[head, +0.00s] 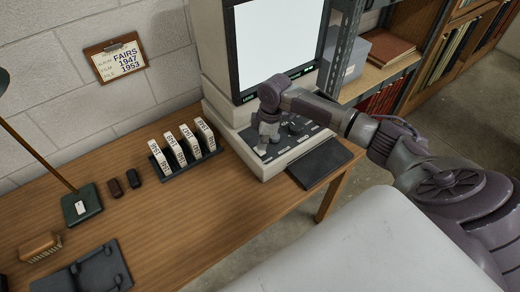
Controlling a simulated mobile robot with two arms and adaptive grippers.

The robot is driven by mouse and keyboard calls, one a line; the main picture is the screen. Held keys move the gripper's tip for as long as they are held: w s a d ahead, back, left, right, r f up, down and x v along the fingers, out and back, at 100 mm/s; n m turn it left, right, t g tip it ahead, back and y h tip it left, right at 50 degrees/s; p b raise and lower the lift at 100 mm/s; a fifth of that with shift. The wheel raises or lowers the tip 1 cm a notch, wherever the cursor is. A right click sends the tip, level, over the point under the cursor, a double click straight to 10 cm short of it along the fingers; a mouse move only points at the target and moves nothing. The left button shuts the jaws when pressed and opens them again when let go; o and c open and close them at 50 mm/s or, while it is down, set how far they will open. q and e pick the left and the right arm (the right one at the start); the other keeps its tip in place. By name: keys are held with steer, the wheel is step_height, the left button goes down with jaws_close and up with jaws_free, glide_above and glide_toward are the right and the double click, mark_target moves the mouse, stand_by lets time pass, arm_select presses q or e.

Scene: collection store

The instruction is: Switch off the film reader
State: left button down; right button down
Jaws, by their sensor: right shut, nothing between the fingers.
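The film reader (215,50) stands on the wooden table against the wall, its large screen (278,42) lit white. Small green lettering glows under the screen. Its dark control panel (293,140) has knobs and small labels on the sloping base. My right arm reaches in from the right across the reader's front. My right gripper (262,150) is shut and empty, pointing down at the left part of the control panel. It hides the controls there, and I cannot tell whether it touches one. My left gripper is not in view.
A rack (190,168) of labelled film boxes stands left of the reader. A dark pad (320,162) lies at the table's right end. A lamp (82,206), two small dark objects, a brush (40,247) and a black folder (85,275) are further left. Shelving (382,75) stands behind right.

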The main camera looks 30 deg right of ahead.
mark_target(263, 152)
steer(key=shift+f+b, duration=0.5)
steer(key=shift+f, duration=0.6)
stand_by(0.3)
step_height(263, 152, up, 7)
steer(key=p, duration=0.7)
steer(key=shift+r+p, duration=0.1)
steer(key=shift+p, duration=0.25)
